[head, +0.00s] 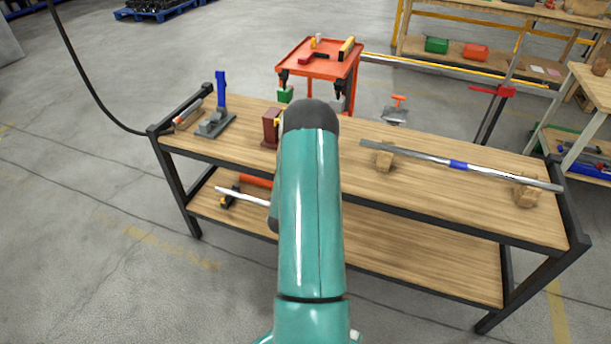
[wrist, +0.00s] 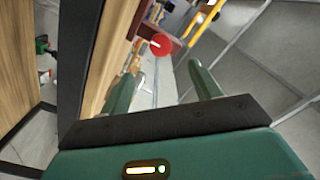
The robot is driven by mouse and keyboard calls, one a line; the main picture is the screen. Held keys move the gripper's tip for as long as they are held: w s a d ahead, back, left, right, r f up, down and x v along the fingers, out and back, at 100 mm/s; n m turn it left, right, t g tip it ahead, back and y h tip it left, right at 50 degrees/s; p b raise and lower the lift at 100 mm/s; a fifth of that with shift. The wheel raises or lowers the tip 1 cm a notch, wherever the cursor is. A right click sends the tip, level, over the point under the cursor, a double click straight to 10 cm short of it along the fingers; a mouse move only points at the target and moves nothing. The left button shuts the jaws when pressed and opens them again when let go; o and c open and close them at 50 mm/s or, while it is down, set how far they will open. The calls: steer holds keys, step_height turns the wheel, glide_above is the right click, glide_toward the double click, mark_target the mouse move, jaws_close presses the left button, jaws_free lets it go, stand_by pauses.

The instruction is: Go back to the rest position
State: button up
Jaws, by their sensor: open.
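My gripper (wrist: 165,85) shows in the wrist view with its two green fingers apart and nothing between them. A round red knob-like part (wrist: 160,44) shows beyond the fingers, apart from them; I cannot tell what it belongs to. In the head view my teal arm reaches forward over the wooden workbench (head: 440,205) and hides the gripper. A grey jack-like device with a blue upright (head: 221,90) stands at the bench's left end. A dark red block-like device (head: 271,128) stands just left of my arm, partly hidden by it.
A metal bar with a blue band (head: 510,173) rests on two wooden blocks on the bench's right half. An orange cart (head: 322,66) with tools stands behind the bench. Tools lie on the lower shelf at left. Open concrete floor (head: 80,250) lies to the left.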

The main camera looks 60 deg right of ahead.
steer(key=shift+s+a, duration=0.1)
steer(key=shift+a, duration=0.3)
stand_by(0.3)
